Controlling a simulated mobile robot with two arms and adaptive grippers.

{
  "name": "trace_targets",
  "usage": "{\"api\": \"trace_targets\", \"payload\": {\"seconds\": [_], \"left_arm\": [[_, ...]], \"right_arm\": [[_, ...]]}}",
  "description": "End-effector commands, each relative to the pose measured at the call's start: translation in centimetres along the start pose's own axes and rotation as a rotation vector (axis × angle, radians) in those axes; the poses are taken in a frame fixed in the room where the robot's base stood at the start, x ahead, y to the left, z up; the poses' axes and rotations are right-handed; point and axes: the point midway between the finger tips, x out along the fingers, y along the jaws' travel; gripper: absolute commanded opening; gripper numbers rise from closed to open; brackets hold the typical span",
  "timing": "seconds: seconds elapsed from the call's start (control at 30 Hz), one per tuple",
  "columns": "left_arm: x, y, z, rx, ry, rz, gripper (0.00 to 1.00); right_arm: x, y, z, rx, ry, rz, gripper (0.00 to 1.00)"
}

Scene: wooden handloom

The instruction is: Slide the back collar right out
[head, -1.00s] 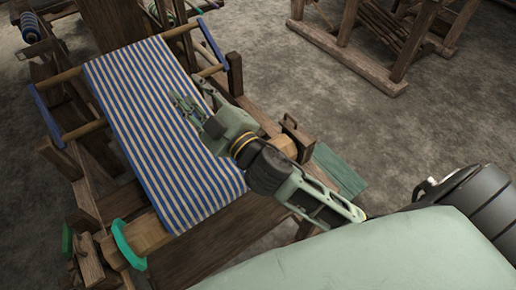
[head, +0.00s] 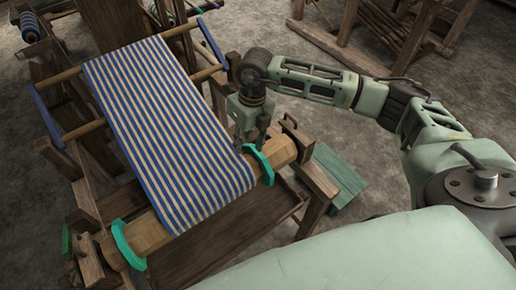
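Two teal collars sit on the wooden cloth beam (head: 150,233), one at each side of the blue-and-white striped cloth (head: 165,125). The far collar (head: 265,168) is at the cloth's right edge, and the near collar (head: 128,248) is at its left, by the beam's near end. My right gripper (head: 250,143) points down at the top of the far collar. Its fingertips are at or just above the collar; I cannot tell whether they touch or grip it. My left gripper is not in view.
The loom's wooden posts and side rails (head: 316,190) surround the beam. A green bench (head: 340,178) stands to the right. Another wooden frame (head: 375,45) stands at the upper right, with open floor between.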

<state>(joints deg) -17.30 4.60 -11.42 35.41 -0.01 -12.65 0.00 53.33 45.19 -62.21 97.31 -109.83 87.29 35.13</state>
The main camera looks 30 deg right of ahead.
Motion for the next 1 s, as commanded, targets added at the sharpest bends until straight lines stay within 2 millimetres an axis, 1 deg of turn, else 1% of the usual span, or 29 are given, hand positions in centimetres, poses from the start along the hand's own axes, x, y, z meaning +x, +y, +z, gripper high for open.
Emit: {"api": "trace_targets", "payload": {"seconds": [0.03,0.1,0.2,0.27,0.5,0.63,0.8,1.0], "left_arm": [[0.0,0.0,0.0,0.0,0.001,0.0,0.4],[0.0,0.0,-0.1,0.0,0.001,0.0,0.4],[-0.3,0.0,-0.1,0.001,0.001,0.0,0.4],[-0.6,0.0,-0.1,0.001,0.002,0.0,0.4],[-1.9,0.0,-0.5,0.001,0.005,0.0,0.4],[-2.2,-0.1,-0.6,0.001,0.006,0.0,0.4],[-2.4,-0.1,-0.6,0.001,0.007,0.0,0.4],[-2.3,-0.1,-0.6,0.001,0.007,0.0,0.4]], "right_arm": [[-0.5,-1.7,0.0,0.015,0.011,-0.055,0.33],[-0.8,-3.2,-0.1,0.03,0.023,-0.104,0.33],[-0.5,-4.1,-0.3,0.04,0.033,-0.132,0.33],[0.2,-4.2,-0.4,0.04,0.035,-0.134,0.33],[4.0,-4.6,-0.5,0.039,0.035,-0.131,0.33],[5.6,-4.8,-0.5,0.039,0.033,-0.129,0.33],[6.6,-4.9,-0.5,0.037,0.03,-0.128,0.33],[6.7,-4.9,-0.5,0.037,0.03,-0.128,0.33]]}}
